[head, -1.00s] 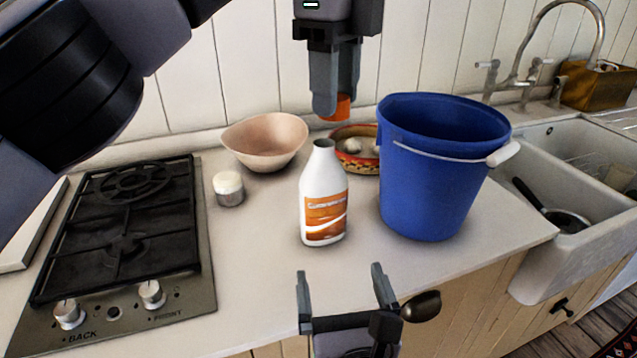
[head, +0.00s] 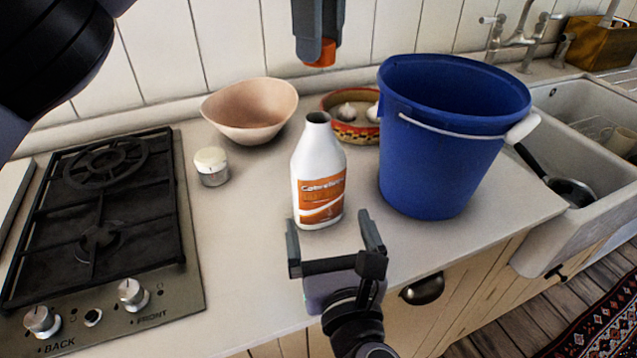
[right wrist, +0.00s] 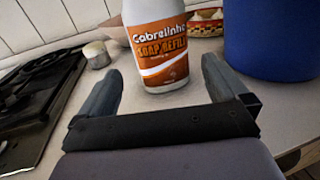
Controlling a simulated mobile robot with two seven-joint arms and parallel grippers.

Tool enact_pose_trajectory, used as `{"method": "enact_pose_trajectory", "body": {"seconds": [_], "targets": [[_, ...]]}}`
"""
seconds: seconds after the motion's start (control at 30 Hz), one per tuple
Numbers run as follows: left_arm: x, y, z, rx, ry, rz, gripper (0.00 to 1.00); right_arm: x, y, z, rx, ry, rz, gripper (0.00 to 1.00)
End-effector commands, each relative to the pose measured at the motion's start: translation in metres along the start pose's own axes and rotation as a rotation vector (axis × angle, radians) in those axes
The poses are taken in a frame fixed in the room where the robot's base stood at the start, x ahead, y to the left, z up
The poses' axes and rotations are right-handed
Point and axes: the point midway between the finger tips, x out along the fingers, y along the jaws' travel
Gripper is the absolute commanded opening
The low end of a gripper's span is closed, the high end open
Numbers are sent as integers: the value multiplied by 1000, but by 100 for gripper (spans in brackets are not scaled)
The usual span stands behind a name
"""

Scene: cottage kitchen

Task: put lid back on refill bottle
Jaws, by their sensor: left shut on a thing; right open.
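The white refill bottle (head: 318,177) with an orange label stands upright on the counter, its dark mouth open at the top. My left gripper (head: 319,52) is shut on the orange lid (head: 321,56) and holds it above the bottle, apart from it. My right gripper (head: 331,232) is open and empty, low in front of the bottle. In the right wrist view the bottle (right wrist: 157,50) stands beyond and between the open fingers (right wrist: 160,88), its top cut off by the frame.
A blue bucket (head: 440,150) stands close right of the bottle. The stove (head: 100,215) is at left, the sink (head: 575,140) at right.

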Motion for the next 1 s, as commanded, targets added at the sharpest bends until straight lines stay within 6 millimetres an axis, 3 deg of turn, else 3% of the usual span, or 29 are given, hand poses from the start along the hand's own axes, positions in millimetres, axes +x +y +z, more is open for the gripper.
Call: {"method": "enact_pose_trajectory", "body": {"seconds": [0.5, 0.7, 1.0], "targets": [[0, 0, 0, 0, 0, 0, 12, 89, 0, 2, 0, -2, -2, 100], [0, 0, 0, 0, 0, 0, 12, 109, 0, 1, -1, -1, -1, 100], [0, 0, 0, 0, 0, 0, 12, 115, 0, 0, 1, 0, -1, 100]]}}
